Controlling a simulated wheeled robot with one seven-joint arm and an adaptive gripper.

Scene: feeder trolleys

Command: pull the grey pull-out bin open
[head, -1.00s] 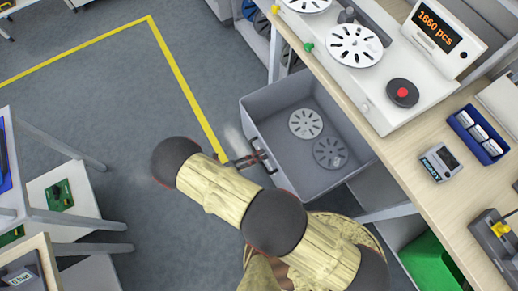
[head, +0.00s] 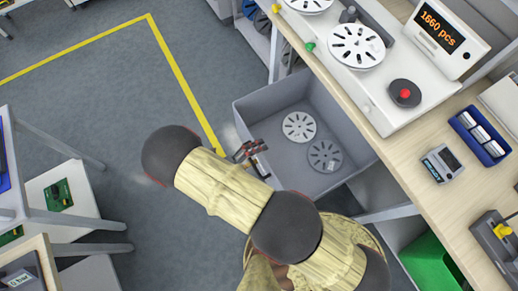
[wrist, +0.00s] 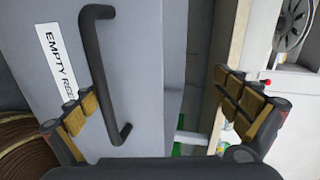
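In the head view my gripper (head: 251,151) is at the bin's front, partly hidden by my arm.
The wooden bench (head: 420,150) above the bin carries a counter unit, a blue tray (head: 478,135) and a small meter. A green bin (head: 430,262) sits below the bench. A white trolley (head: 60,190) stands at left.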

